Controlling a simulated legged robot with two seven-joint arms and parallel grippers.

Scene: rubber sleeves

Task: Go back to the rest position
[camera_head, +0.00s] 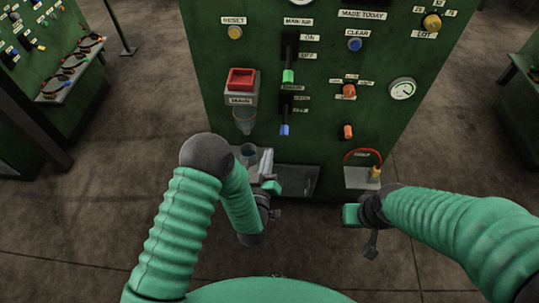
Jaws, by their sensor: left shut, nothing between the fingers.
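My left arm, in a green ribbed sleeve, comes in from the lower left and bends at a dark elbow. Its gripper (269,178) is shut and empty, in front of the lower part of the green control panel (320,130). My right arm, also in a green sleeve, comes in from the right. Its gripper (362,222) is in front of the panel's lower right corner, over the floor in the picture. Its fingers are too small and dark to tell whether they are open.
The panel carries a red switch (241,79), a gauge (403,89), several knobs and a looped red cable (362,154). Low shelves (303,181) lie behind my left gripper. Other green panels stand at left (30,75) and right. Brown floor (90,220) is open around me.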

